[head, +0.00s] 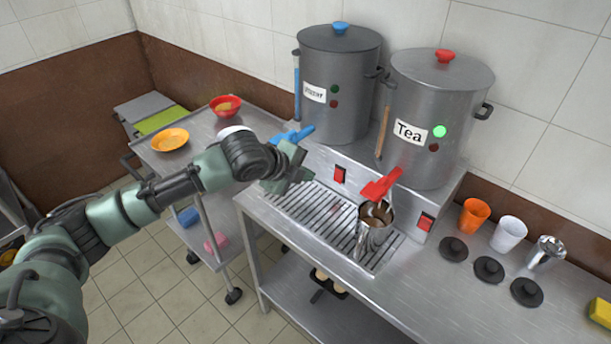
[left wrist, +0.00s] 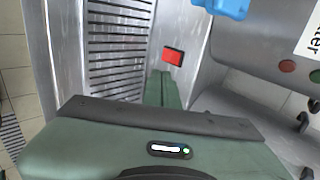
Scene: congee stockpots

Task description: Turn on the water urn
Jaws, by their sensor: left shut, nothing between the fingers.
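The water urn (head: 345,75) is a steel pot with a blue lid knob, a blue tap (head: 291,136) and a label partly readable as "Water". Its green and red lamps look unlit. A red switch (head: 339,174) sits on the stand's front panel below it; this switch also shows in the left wrist view (left wrist: 173,56). My left gripper (head: 297,173) is shut and empty, in front of the panel and left of the switch. In the left wrist view its green fingers (left wrist: 161,90) point toward the switch; I cannot tell whether they touch. My right gripper is not in view.
The tea urn (head: 437,90) stands to the right, its green lamp lit, with its own red switch (head: 424,222). A metal cup (head: 374,230) stands on the drip grate (head: 310,210) under the red tap (head: 381,184). Cups and dark lids occupy the right counter.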

